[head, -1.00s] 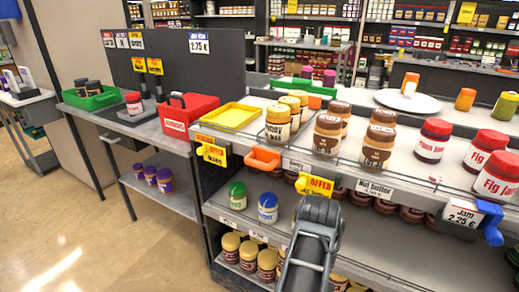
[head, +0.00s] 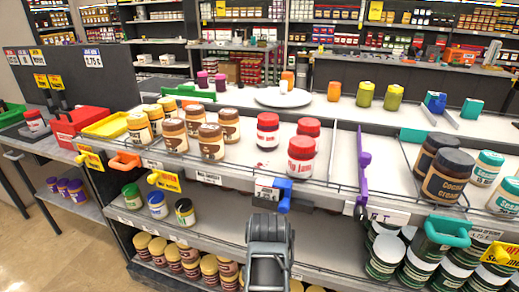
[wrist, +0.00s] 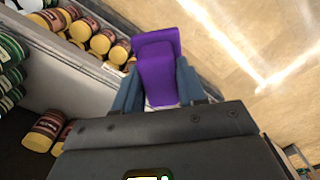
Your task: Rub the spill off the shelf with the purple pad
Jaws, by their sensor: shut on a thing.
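In the wrist view my gripper (wrist: 157,88) is shut on the purple pad (wrist: 158,62), which stands out between its two blue-grey fingers. Beyond the pad are the floor and a low row of jars. The top shelf (head: 335,190) is light grey and holds jars. A small dark reddish mark (head: 262,165) lies by the red-lidded jars; I cannot tell whether it is the spill.
Red-lidded jars (head: 301,156) and brown-lidded jars (head: 212,143) stand on the top shelf. A blue clip with a price tag (head: 284,193) sits on the front edge. The strip beside the red-lidded jars is bare.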

